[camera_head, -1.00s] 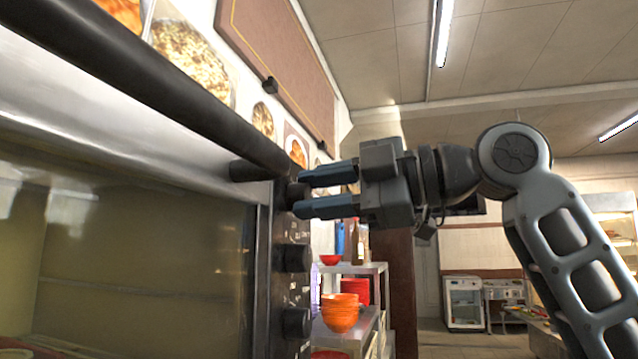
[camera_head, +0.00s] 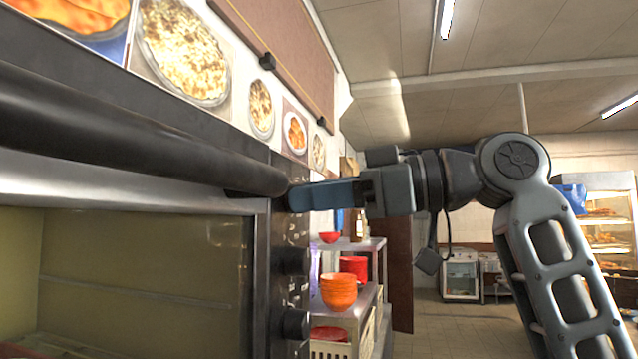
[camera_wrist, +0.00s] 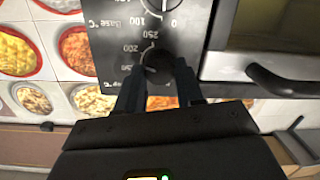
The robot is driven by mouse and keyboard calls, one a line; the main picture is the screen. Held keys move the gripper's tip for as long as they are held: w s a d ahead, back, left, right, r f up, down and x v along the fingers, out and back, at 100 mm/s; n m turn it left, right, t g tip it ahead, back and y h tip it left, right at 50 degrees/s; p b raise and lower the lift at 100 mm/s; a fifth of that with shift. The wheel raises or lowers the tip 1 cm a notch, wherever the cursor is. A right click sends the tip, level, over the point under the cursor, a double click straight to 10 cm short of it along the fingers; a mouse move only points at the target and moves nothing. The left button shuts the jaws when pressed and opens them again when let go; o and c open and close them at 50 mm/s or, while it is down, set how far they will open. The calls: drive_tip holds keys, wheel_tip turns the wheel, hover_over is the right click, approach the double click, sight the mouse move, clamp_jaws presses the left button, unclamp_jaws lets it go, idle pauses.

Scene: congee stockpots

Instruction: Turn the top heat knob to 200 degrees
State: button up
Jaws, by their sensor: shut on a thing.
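The top heat knob is mostly hidden behind my fingers at the top of the dark control panel (camera_head: 283,228) in the head view. In the wrist view the dark round knob (camera_wrist: 158,62) sits between my two fingertips, with printed numbers such as 250 and 200 beside it. My gripper (camera_head: 293,196) is shut on this knob; it also shows in the wrist view (camera_wrist: 159,75). In the head view its fingers overlap in one line. The knob's pointer is too dark to read.
A middle knob (camera_head: 292,261) and a lower knob (camera_head: 296,323) sit below on the panel. A thick dark oven handle (camera_head: 130,140) runs close left of my fingers. A shelf with orange bowls (camera_head: 339,292) stands behind. Open floor lies to the right.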

drive_tip(key=shift+f+m+p, duration=0.1)
drive_tip(key=shift+m+p, duration=0.2)
drive_tip(key=shift+m, duration=0.4)
drive_tip(key=o, duration=1)
drive_tip(key=shift+o, duration=0.2)
drive_tip(key=b+v, duration=0.2)
drive_tip(key=v, duration=0.5)
drive_tip(key=shift+d, duration=0.4)
